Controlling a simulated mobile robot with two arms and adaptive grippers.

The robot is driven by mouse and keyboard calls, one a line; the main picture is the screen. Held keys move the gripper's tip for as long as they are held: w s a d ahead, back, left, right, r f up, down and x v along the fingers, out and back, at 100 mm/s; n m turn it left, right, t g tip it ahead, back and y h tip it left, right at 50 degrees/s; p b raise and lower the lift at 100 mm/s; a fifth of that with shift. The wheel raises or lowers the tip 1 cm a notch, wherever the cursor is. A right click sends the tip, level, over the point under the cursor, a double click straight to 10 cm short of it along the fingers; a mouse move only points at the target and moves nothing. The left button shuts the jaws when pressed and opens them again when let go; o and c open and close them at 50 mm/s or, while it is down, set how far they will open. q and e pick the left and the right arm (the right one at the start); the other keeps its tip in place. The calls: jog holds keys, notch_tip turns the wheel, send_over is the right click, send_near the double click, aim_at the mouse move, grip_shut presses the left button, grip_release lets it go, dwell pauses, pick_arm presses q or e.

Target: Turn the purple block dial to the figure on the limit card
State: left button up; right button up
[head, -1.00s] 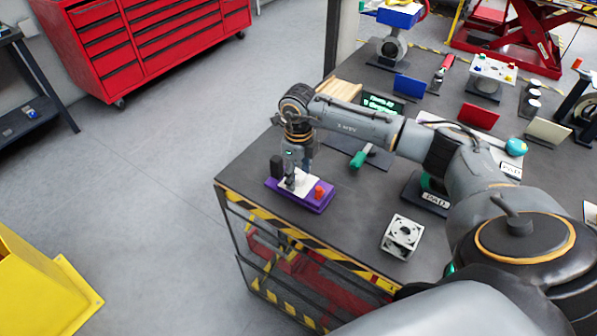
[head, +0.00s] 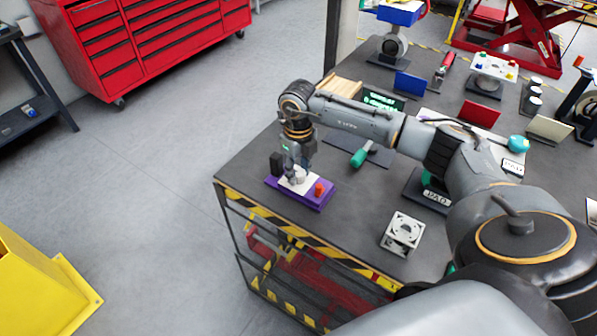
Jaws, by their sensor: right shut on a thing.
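The purple block (head: 312,204) lies at the near left corner of the dark workbench. It carries a white plate (head: 306,187), a black box at its left end and a red knob (head: 319,188) at its right. My right gripper (head: 297,178) points down over the white plate and is shut on the small pale dial (head: 299,174) there. The fingers partly hide the dial, and its marks are too small to read. I cannot tell which card is the limit card, and no figure is legible. My left gripper is out of view.
A white fan-like cube (head: 403,233) stands near the front edge. Blue (head: 409,86), red (head: 480,114) and cream (head: 549,129) cards stand farther back. The bench between block and cube is clear.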

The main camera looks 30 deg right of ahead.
jog(key=m+b, duration=0.1)
jog(key=m, duration=0.4)
jog(key=shift+m, duration=0.3)
jog(key=m+b, duration=0.1)
jog(key=m, duration=0.9)
jog(key=shift+m, duration=0.4)
jog(key=m, duration=0.4)
jog(key=shift+m, duration=0.4)
jog(key=o, duration=1.2)
jog(key=shift+c, duration=0.2)
